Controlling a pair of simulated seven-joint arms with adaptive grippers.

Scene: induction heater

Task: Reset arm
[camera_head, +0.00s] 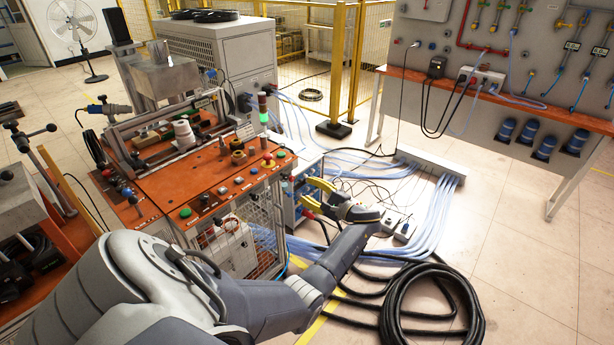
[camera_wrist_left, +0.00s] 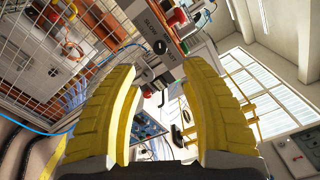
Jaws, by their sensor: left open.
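My left arm (camera_head: 340,262) comes in from the lower left of the head view and reaches past the right side of the orange-topped machine. My left gripper (camera_head: 307,192) has yellow fingers. They are spread apart, with nothing seen between them. In the left wrist view the open left gripper (camera_wrist_left: 158,75) frames a clear gap, with the machine behind it. My right arm and gripper do not show in either view.
The orange control panel (camera_head: 160,190) with buttons stands close to the left gripper's left. A grey cabinet (camera_head: 235,50) is behind it. Pale hoses (camera_head: 437,215) and a black cable coil (camera_head: 470,310) lie on the floor. Clear floor (camera_head: 540,270) lies to the right.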

